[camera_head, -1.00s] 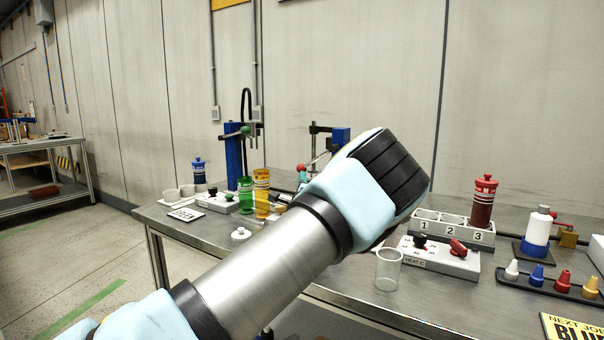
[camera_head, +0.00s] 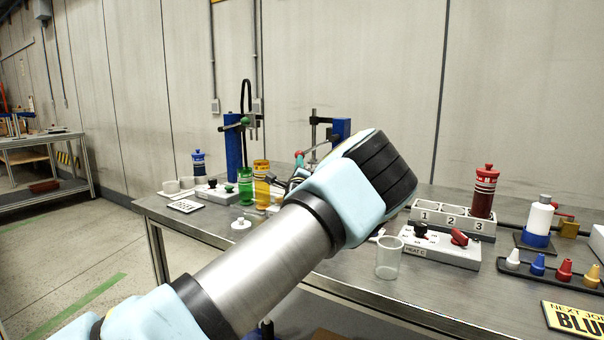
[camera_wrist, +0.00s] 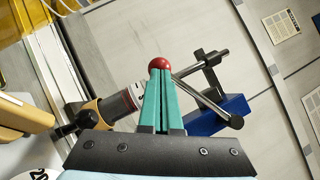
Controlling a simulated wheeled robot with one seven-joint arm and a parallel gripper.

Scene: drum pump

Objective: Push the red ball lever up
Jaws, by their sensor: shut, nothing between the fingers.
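The red ball (camera_wrist: 160,64) of the lever shows in the wrist view right at the tips of my gripper (camera_wrist: 160,74). The two teal fingers are shut together with nothing between them. The ball appears to touch the fingertips, but I cannot tell for certain. The fingers hide part of the lever's arm. In the head view the red ball (camera_head: 299,153) is small, just above the teal fingertips (camera_head: 300,162), left of my wrist.
A green bottle (camera_head: 245,187) and an amber bottle (camera_head: 261,180) stand left of my gripper on the steel table. A tall blue column (camera_head: 233,150) stands behind them.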

